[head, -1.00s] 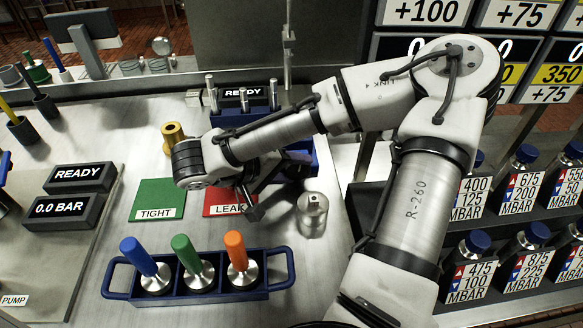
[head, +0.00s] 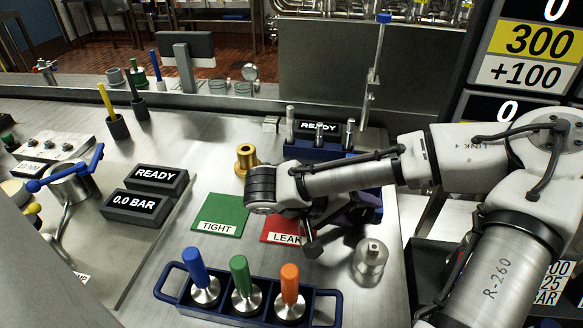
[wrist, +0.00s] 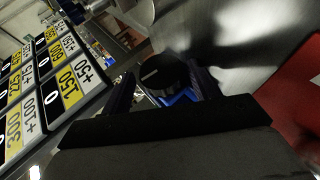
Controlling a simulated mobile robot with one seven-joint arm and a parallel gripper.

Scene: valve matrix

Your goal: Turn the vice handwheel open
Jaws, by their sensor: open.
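A black round ribbed knob, which looks like the vice handwheel (wrist: 163,72), shows in the wrist view with a light mark on its face. Blue vice parts (wrist: 183,97) show below it. My gripper (wrist: 165,88) is open, one finger on each side of the knob; I cannot tell whether they touch it. In the head view my gripper (head: 332,208) is low over the right edge of the red LEAK mat (head: 284,230). A blue body, likely the vice (head: 368,208), shows partly behind my gripper, which hides the handwheel there.
A steel cylinder (head: 370,262) stands close to the gripper. A blue rack (head: 222,300) with blue, green and orange handled tools is in front. A green TIGHT mat (head: 218,212) and a brass piece (head: 246,158) lie left. A READY display (head: 318,127) stands behind.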

